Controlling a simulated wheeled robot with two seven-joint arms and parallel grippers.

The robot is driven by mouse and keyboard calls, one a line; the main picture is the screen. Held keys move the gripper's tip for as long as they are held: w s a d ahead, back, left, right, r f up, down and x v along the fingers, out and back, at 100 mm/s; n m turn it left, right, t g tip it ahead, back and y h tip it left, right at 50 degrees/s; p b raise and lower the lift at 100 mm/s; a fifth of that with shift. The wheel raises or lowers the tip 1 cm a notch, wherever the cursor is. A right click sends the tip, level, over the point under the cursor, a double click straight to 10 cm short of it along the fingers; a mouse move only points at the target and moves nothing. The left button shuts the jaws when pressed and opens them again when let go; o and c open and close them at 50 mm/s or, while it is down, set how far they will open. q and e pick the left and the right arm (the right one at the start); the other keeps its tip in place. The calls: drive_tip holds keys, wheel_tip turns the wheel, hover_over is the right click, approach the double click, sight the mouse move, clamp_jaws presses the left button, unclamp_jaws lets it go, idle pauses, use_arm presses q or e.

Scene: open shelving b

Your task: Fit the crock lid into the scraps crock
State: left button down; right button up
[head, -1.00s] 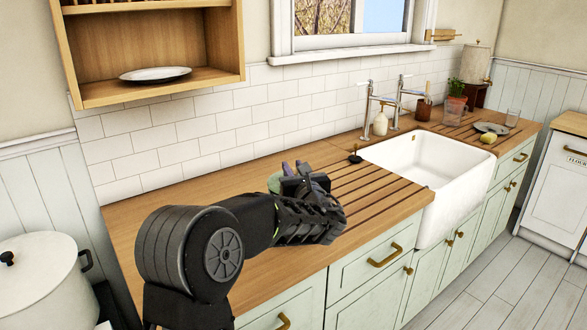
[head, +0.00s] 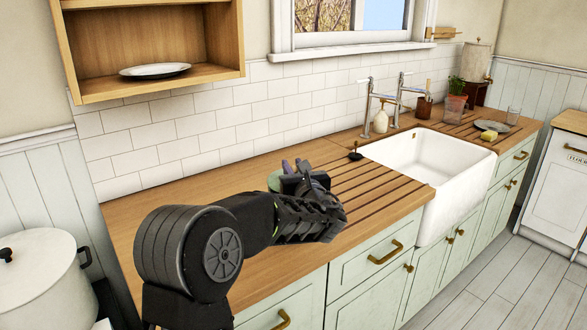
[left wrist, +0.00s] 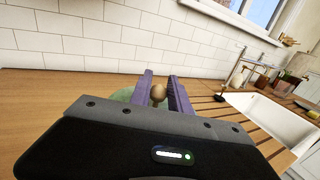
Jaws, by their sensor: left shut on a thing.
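My left gripper (head: 295,170) is over the wooden counter, left of the grooved drainer. In the left wrist view its two purple fingers (left wrist: 160,84) are shut on a round wooden knob (left wrist: 158,94). I take this knob to be part of the crock lid. A rounded green surface (left wrist: 121,95) shows below and left of the fingers, and a sliver of green (head: 274,181) shows behind the gripper in the head view. The gripper hides most of it, so I cannot tell lid from scraps crock or whether they touch. My right gripper is not in view.
The white sink (head: 433,170) lies to the right, with taps (head: 369,103) and a soap bottle (head: 380,121) behind it. A small black object (head: 355,154) lies near the sink's back left corner. The counter (head: 180,200) to the left is clear. A tiled wall (head: 190,130) stands behind.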

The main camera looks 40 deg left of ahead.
use_arm(q)
drive_tip(key=shift+f+b, duration=0.55)
drive_tip(key=shift+b, duration=0.45)
idle(1.8)
drive_tip(key=c, duration=0.6)
unclamp_jaws()
idle(0.4)
drive_tip(key=shift+r+p, duration=2.8)
drive_tip(key=shift+r, duration=1.2)
